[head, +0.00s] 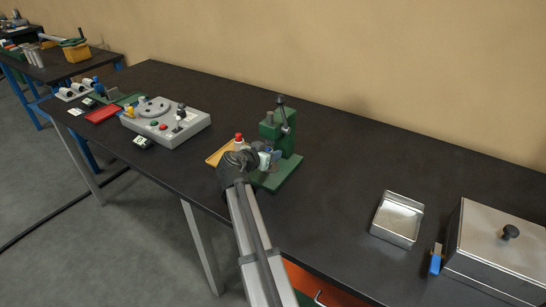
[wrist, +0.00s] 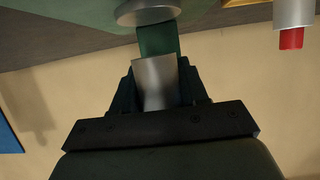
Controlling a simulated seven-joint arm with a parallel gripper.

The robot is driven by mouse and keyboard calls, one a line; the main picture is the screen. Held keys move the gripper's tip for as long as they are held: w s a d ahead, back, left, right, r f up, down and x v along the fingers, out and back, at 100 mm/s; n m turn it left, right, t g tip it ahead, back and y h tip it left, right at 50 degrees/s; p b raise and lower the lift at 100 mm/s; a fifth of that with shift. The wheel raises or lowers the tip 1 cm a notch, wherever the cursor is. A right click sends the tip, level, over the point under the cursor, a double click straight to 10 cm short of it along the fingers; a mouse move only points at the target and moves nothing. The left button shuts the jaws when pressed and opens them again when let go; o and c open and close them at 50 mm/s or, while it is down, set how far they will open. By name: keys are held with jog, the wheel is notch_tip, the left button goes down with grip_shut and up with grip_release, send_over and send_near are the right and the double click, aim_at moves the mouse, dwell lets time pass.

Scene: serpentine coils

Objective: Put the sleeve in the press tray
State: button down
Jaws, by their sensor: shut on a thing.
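The sleeve (wrist: 155,82) looks like a plain silver-grey cylinder in the wrist view. My gripper (wrist: 158,75) is shut on it, with one dark finger on each side. In the head view my gripper (head: 262,157) is at the front of the green press (head: 284,130), and the sleeve is too small to make out there. A yellow tray (head: 214,160) lies just left of the press, partly hidden by my wrist. A shallow silver tray (head: 398,219) stands apart to the right. I cannot tell which is the press tray.
A red-topped silver piece (head: 239,137) stands by the yellow tray. It also shows in the wrist view (wrist: 291,22). A grey control box (head: 165,123) stands to the left. A lidded metal box (head: 497,247) is at far right. The bench between press and silver tray is clear.

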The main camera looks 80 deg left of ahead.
jog(key=shift+w+a, duration=0.95)
jog(key=shift+a, duration=0.1)
jog(key=shift+s+d+f, duration=0.1)
jog(key=shift+d+f, duration=0.05)
jog(key=shift+f, duration=0.6)
jog(key=shift+s+d+f, duration=0.1)
jog(key=shift+f, duration=0.65)
jog(key=shift+f, duration=0.15)
jog(key=c, duration=0.6)
grip_release()
jog(key=shift+f, duration=0.1)
jog(key=v, duration=1.3)
jog(key=shift+d+r, duration=0.25)
jog(key=shift+d, duration=0.15)
